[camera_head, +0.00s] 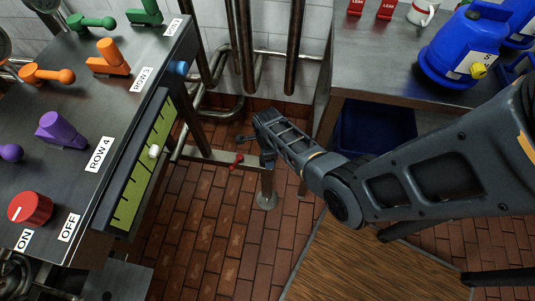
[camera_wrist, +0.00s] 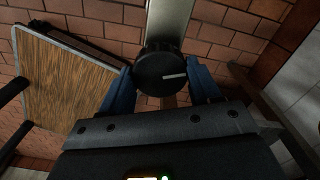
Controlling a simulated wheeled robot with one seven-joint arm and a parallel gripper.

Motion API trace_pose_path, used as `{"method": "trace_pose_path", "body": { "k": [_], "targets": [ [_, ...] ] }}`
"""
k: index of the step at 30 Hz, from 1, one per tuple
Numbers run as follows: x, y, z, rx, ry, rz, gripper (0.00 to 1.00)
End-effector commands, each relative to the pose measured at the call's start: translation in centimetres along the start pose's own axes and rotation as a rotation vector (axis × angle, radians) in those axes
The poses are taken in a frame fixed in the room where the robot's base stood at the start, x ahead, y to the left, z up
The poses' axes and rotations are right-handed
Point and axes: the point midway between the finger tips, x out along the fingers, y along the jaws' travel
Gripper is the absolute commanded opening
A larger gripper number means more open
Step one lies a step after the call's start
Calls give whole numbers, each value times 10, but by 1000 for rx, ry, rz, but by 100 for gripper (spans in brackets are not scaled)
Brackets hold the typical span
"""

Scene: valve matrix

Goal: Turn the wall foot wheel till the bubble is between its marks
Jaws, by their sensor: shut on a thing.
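The foot wheel (camera_wrist: 158,66) is a round black knob with a white pointer line in the wrist view, below a pale metal leg. My gripper (camera_wrist: 162,74) has a blue finger on each side of it and is shut on it. In the head view my gripper (camera_head: 265,158) is low by the table legs, and the wheel cannot be made out there. The level (camera_head: 133,190) is a green strip with dark ticks on the bench's side. Its white bubble (camera_head: 154,151) lies near the middle of the strip. I cannot tell which ticks are its marks.
The bench (camera_head: 75,115) carries coloured valve handles and a red knob (camera_head: 30,208). A red handle (camera_head: 237,160) is left of my gripper. Vertical pipes (camera_head: 240,45) stand behind. The right table (camera_head: 365,60) holds blue containers (camera_head: 465,45). Brick floor (camera_head: 215,220) is clear in front.

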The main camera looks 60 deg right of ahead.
Motion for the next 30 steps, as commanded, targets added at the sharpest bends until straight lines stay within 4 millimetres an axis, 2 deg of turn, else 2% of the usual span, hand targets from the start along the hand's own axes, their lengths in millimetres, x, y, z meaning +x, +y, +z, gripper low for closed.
{"method": "trace_pose_path", "body": {
  "k": [12, 27, 28, 30],
  "targets": [
    [0, 1, 0, 165, 0, 1, 32],
    [0, 1, 0, 183, 0, 1, 32],
    [0, 1, 0, 183, 0, 1, 63],
    [0, 1, 0, 183, 0, 1, 70]
  ]
}}
